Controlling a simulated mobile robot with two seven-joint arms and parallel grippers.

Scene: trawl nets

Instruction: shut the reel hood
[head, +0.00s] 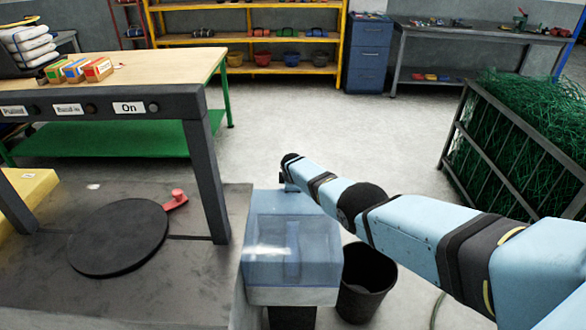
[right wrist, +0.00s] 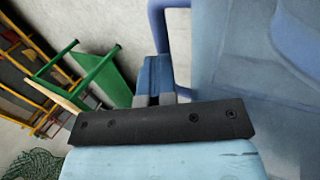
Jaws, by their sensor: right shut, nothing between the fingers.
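The reel hood (head: 292,232) is a translucent blue cover on a pale box at the lower middle of the head view. I cannot tell how far open it is. In the right wrist view its smooth blue wall (right wrist: 245,60) fills the right side, with a curved blue bar (right wrist: 158,35) at its edge. My right gripper (right wrist: 155,99) is shut and empty, its tips close to this bar; I cannot tell whether they touch. In the head view my right arm reaches to the hood's far edge, and the fingers are mostly hidden. My left gripper is out of view.
A black bin (head: 367,285) stands right of the hood, under my right arm. A dark bench with a round black plate (head: 118,238) and red handle (head: 176,200) is on the left. A rack of green netting (head: 530,125) stands at right. The floor behind is clear.

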